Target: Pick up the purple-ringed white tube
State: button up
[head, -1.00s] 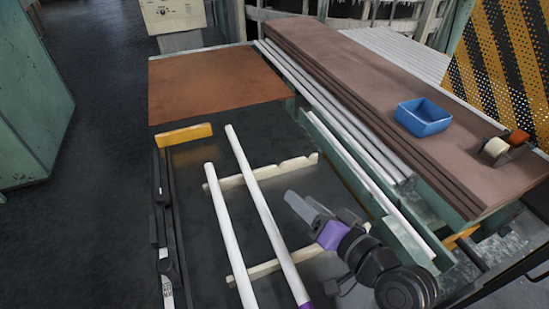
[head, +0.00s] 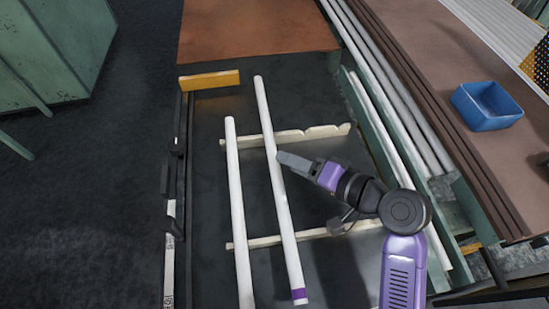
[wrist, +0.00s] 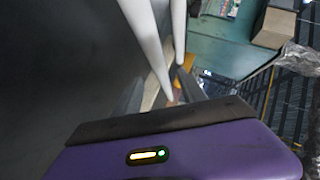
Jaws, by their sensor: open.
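The purple-ringed white tube (head: 273,150) lies lengthwise across two pale notched rails in the head view, with its purple ring (head: 298,294) at the near end. My gripper (head: 281,158) comes from the right, its fingertips at the tube's upper-middle part. The jaws are open. In the wrist view, a white tube (wrist: 147,35) runs down toward the grey fingers, which show dimly past the purple housing. Whether the tube lies between the fingers, and whether they touch it, I cannot tell.
A second white tube (head: 237,200) lies to the left on the same rails (head: 315,133). A yellow block (head: 209,80) stands at the far left. A blue bin (head: 487,106) sits on brown boards at the right. Dark bench surface shows between the rails.

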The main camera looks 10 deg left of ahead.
aim_at(274, 162)
jog(key=x, duration=0.4)
jog(key=shift+s+a+f+p, duration=0.1)
jog(key=shift+s+a+p, duration=0.05)
jog(key=shift+p, duration=0.2)
jog(key=shift+c, duration=0.4)
grip_shut()
